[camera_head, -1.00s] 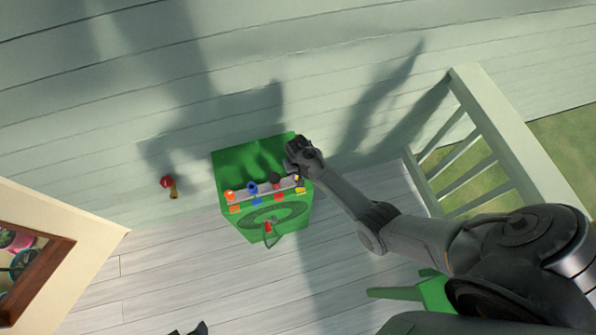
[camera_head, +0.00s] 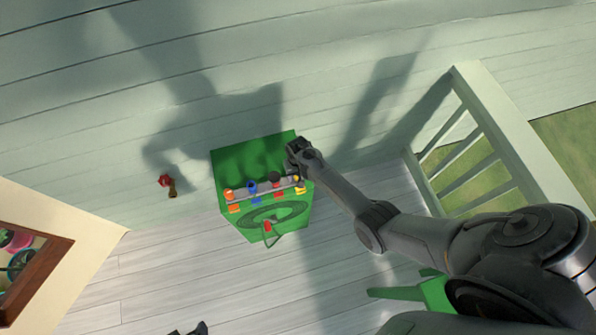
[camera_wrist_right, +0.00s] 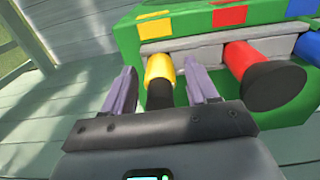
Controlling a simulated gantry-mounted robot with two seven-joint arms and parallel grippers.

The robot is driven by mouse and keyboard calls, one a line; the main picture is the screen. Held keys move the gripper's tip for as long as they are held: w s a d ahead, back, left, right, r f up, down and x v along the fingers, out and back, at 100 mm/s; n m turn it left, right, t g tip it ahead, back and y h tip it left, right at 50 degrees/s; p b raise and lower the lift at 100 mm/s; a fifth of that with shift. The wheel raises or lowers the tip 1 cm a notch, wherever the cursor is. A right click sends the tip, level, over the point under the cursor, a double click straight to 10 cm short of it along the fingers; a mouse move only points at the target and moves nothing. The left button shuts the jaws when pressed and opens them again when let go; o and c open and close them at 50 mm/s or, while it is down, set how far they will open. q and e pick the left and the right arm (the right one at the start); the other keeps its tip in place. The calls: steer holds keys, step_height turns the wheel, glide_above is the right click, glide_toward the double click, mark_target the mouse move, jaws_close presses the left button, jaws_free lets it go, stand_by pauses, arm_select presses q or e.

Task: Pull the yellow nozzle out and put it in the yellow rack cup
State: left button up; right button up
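The yellow nozzle (camera_wrist_right: 160,68) sticks out of a grey bar on the green cart in the right wrist view, with a black end toward my wrist. My right gripper (camera_wrist_right: 161,88) is open, one finger on each side of the nozzle, with small gaps. In the head view my right gripper (camera_head: 296,158) is over the cart's right end and partly covers the yellow parts (camera_head: 300,188). I cannot pick out a yellow rack cup for sure; a yellow patch (camera_wrist_right: 154,28) shows on the cart. A dark tip (camera_head: 190,329) at the bottom edge may be my left gripper, mostly cut off.
The green cart (camera_head: 240,160) stands by the wall with orange (camera_head: 229,194), blue (camera_head: 252,187) and red parts in a row. A red nozzle (camera_wrist_right: 240,58) with a wide black end is close to my right finger. A red tap (camera_head: 166,181) is on the left. A railing (camera_head: 485,120) stands right.

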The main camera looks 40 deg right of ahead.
stand_by(0.3)
step_height(320, 180, up, 11)
steer(key=shift+f+p, duration=0.1)
steer(key=shift+p, duration=0.95)
